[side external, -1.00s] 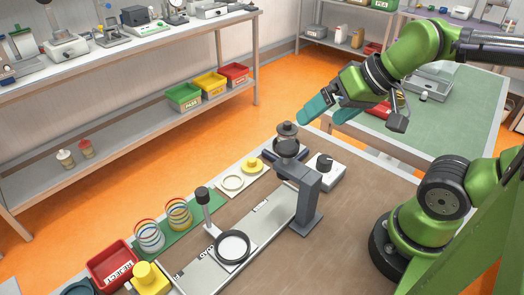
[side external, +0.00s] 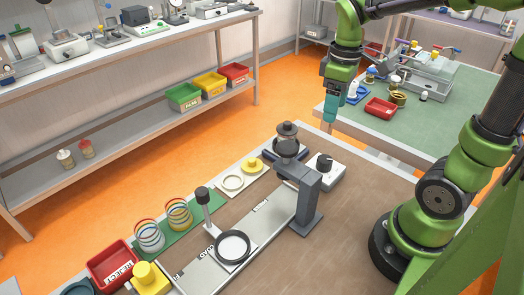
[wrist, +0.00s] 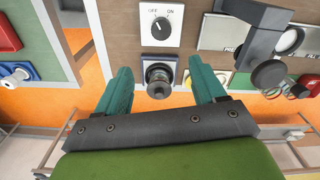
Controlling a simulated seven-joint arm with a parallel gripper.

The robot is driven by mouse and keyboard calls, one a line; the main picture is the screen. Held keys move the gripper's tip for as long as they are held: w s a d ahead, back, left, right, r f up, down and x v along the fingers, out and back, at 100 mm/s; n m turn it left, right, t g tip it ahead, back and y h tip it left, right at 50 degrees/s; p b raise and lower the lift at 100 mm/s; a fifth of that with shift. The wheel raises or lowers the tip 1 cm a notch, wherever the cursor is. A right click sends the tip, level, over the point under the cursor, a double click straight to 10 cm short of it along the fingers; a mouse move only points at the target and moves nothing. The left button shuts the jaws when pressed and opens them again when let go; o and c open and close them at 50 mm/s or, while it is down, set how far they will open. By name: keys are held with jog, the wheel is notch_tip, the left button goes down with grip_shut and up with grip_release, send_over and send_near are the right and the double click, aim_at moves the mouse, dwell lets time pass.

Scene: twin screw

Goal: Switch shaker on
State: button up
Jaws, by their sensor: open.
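The switch is a white box with a black knob (side external: 325,161) at the right of the bench. In the wrist view the knob (wrist: 161,28) sits at the top centre, below the words OFF and ON; I cannot tell which it points at. The shaker seems to be the grey unit with a dark round jar (side external: 287,132), beside the switch; the jar (wrist: 158,80) also shows between my fingers in the wrist view. My gripper (side external: 331,116) points down, empty, above and apart from the switch. Its two teal fingers (wrist: 162,68) are spread apart.
A dark grey post with an arm (side external: 306,200) stands close to the switch, over a light rail. A magnifier ring (side external: 233,247) and wire coils (side external: 178,214) lie further left. A green table (side external: 440,125) with a red tray (side external: 381,108) is behind.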

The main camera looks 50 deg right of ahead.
jog(key=n, duration=0.1)
send_near(327, 159)
notch_tip(327, 159, down, 10)
jog(key=shift+w+r, duration=0.15)
dwell(0.3)
jog(key=c, duration=1.1)
jog(key=shift+o, duration=0.2)
